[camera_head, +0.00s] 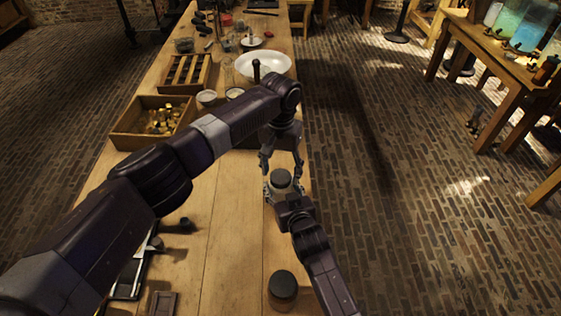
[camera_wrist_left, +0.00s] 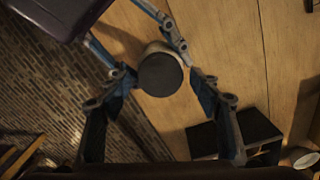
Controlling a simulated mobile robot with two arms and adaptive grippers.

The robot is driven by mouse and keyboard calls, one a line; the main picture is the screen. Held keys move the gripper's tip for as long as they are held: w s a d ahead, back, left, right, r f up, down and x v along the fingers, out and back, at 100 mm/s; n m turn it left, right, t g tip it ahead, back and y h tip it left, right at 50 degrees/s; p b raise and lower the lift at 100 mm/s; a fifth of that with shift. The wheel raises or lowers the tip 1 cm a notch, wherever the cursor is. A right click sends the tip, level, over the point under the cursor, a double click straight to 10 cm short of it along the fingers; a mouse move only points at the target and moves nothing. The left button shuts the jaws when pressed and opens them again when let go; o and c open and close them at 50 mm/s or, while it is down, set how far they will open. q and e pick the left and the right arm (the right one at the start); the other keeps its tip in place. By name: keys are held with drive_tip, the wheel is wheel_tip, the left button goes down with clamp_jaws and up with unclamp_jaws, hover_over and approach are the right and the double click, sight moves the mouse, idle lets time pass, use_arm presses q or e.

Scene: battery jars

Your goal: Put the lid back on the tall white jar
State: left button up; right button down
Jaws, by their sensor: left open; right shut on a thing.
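A pale jar (camera_wrist_left: 155,47) with a dark round lid (camera_head: 281,179) on top stands near the table's right edge. The lid also shows from above in the left wrist view (camera_wrist_left: 160,74); whether it is fully seated I cannot tell. My right gripper (camera_head: 280,190) is shut on the jar's body from the near side. My left gripper (camera_head: 282,167) points down over the lid, open. In the left wrist view its fingers are apart, one on each side of the lid, with gaps. A second dark-lidded jar (camera_head: 283,289) stands at the near end.
A wooden box of small brass pieces (camera_head: 117,139), a slotted rack (camera_head: 162,87) and a white bowl (camera_head: 263,77) stand farther back on the wooden table (camera_head: 225,215). Dark trays lie at the near left, partly behind my left arm. The table's right edge is close to the jars.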

use_arm(q)
drive_tip(key=shift+f, duration=0.35)
drive_tip(key=shift+c, duration=0.4)
drive_tip(key=c, duration=1.1)
drive_tip(key=o, duration=1.3)
drive_tip(key=shift+o, duration=0.2)
wheel_tip(320, 180, up, 12)
use_arm(e)
drive_tip(key=c, duration=0.9)
unclamp_jaws()
drive_tip(key=shift+o, duration=0.2)
